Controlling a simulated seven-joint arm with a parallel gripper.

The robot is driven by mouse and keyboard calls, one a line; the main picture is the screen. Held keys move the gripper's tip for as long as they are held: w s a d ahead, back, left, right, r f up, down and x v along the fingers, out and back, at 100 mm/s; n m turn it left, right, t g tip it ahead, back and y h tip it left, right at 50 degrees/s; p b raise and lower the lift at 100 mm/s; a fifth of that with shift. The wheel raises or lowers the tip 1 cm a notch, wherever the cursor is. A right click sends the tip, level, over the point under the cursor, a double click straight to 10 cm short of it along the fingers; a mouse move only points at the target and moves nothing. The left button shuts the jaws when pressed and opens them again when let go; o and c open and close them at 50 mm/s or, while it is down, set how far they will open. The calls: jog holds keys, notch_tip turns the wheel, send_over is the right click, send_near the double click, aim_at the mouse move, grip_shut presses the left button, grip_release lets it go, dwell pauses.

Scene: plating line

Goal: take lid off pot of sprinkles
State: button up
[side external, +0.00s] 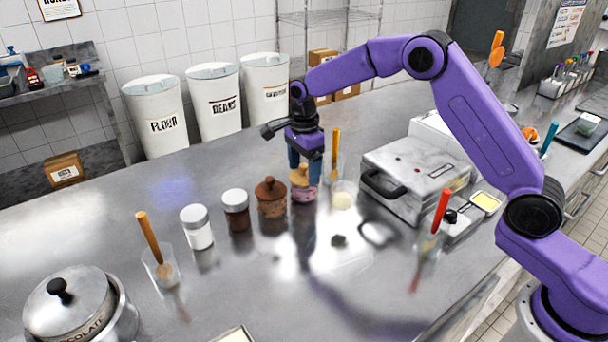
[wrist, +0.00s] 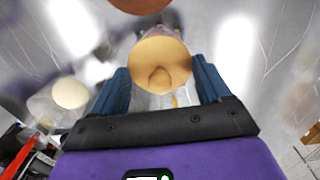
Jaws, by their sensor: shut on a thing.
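The pot of sprinkles (side external: 304,194), small with pinkish contents, stands on the steel counter. Its round tan wooden lid (side external: 299,175) has a knob on top and is at the pot's mouth. I cannot tell whether a gap shows between them. My gripper (side external: 305,170) points down over the pot, its blue fingers shut on the lid. In the wrist view the lid (wrist: 160,62) sits between the two fingers of my gripper (wrist: 160,80). A little of the pot's coloured side shows beyond the lid, and the rest is hidden.
A brown lidded pot (side external: 271,200) stands close on the left, then a dark jar (side external: 236,213) and a white jar (side external: 198,230). A cup with a cream top (side external: 343,196) and a waffle iron (side external: 412,180) are on the right. The counter in front is mostly clear.

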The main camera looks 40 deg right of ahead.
jog(key=shift+r, duration=0.15)
jog(key=shift+r, duration=0.55)
jog(key=s+d+r, duration=0.2)
jog(key=s+r, duration=0.9)
jog(key=s, duration=0.3)
jog(key=s+a+f, duration=0.5)
jog(key=s+a, duration=0.2)
jog(key=s, duration=0.4)
send_over(293, 248)
jog(key=f, duration=0.9)
jog(key=shift+s+d+f, duration=0.15)
jog(key=shift+s, duration=0.15)
jog(key=shift+w+f, duration=0.3)
jog(key=shift+f, duration=1.65)
